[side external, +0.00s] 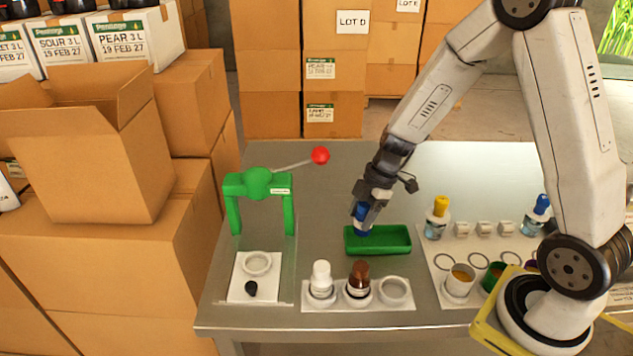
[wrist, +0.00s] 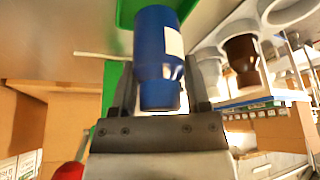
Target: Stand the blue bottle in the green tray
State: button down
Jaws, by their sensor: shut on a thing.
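The blue bottle (side external: 361,219) is held in my gripper (side external: 366,204), over the left end of the green tray (side external: 389,249). It looks slightly tilted in the side view, and I cannot tell whether its base touches the tray. In the wrist view the blue bottle (wrist: 152,40), with a white label, sits between the two fingers of my gripper (wrist: 160,88). Its narrower end points toward the gripper body. A part of the green tray (wrist: 126,12) shows behind it at the top. The tray looks empty otherwise.
A green press (side external: 258,184) with a red-knobbed lever stands left of the tray. A white rack with a white bottle (side external: 321,279) and a brown bottle (side external: 358,280) is in front. A panel with cups and bottles (side external: 437,219) is at right. The table behind the tray is clear.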

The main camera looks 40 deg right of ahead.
aim_at(357, 233)
jog(key=shift+f, duration=1.75)
jog(key=shift+f, duration=0.1)
jog(key=shift+c, duration=0.3)
grip_release()
jog(key=v, duration=1.2)
jog(key=shift+a, duration=0.1)
